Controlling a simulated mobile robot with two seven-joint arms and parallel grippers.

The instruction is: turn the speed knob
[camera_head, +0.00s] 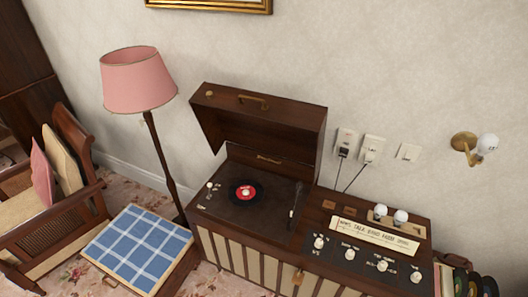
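A dark wooden record player console (228,241) stands against the wall with its lid (258,118) raised. The turntable deck holds a small black record with a red label (245,193). A tonearm (295,200) lies to the right of the record. A small light knob (209,186) sits on the deck's left side. The right control panel has several white knobs in a row, from the leftmost knob (319,242) to the rightmost knob (416,277). The labels are too small to read, so I cannot tell which is the speed knob. Neither gripper shows in this view.
A floor lamp with a pink shade (138,80) stands left of the console. A blue checked stool or box (138,247) and a cushioned armchair (70,199) are further left. Wall plates (371,149) with cords are behind the console. Records (474,285) stand at the lower right.

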